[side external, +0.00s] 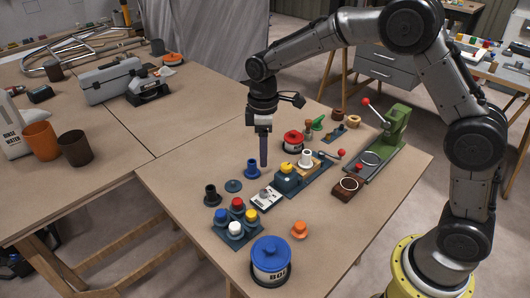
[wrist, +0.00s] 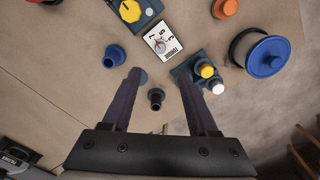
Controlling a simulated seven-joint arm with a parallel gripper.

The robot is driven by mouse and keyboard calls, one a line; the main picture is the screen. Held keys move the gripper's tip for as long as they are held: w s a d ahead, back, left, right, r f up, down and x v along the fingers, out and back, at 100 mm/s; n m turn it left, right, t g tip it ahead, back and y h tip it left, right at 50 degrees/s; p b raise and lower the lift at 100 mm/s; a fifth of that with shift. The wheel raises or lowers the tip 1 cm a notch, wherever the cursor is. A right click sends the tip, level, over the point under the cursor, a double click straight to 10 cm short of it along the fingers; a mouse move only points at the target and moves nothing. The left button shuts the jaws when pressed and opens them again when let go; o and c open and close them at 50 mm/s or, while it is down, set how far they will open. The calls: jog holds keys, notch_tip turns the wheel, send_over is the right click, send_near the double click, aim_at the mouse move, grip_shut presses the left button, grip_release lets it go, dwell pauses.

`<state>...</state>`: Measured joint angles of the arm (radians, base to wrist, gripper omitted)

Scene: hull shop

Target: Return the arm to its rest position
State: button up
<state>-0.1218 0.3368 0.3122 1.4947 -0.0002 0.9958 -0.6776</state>
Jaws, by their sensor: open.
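My gripper (side external: 264,163) hangs pointing down above the middle of the near table (side external: 190,165). In the wrist view its two dark fingers (wrist: 159,82) are spread apart with nothing held between them. Below them stand a blue fitting (side external: 252,168) and a black fitting (side external: 212,195), both apart from the fingers in the wrist view. A flat grey-blue disc (side external: 233,186) lies beside them and is partly hidden behind a finger in the wrist view. My arm reaches in from the right, bent at the elbow.
A tray (side external: 222,231) of coloured knobs, a dial card (side external: 264,200), a blue-lidded tin (side external: 270,262), an orange piece (side external: 299,230) and a yellow-knobbed block (side external: 287,180) stand nearby. A red tin (side external: 293,141) and green press (side external: 392,135) stand right. The table's left part is clear.

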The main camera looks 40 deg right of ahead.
jog(key=s+d+r+m+t, duration=0.1)
jog(key=s+d+r+t, duration=0.1)
jog(key=s+r, duration=0.55)
jog(key=s+d+r+m+t, duration=0.15)
jog(key=s+r, duration=0.35)
jog(key=r, duration=0.5)
jog(key=s+d+f+m+t, duration=0.1)
jog(key=s+f+m, duration=0.1)
jog(key=s, duration=0.6)
jog(key=s+d+f+m+t, duration=0.1)
jog(key=s+f+m, duration=0.2)
jog(key=s, duration=0.5)
jog(key=shift+s+f+m, duration=0.15)
jog(key=shift+f+m, duration=0.05)
jog(key=shift+m, duration=0.65)
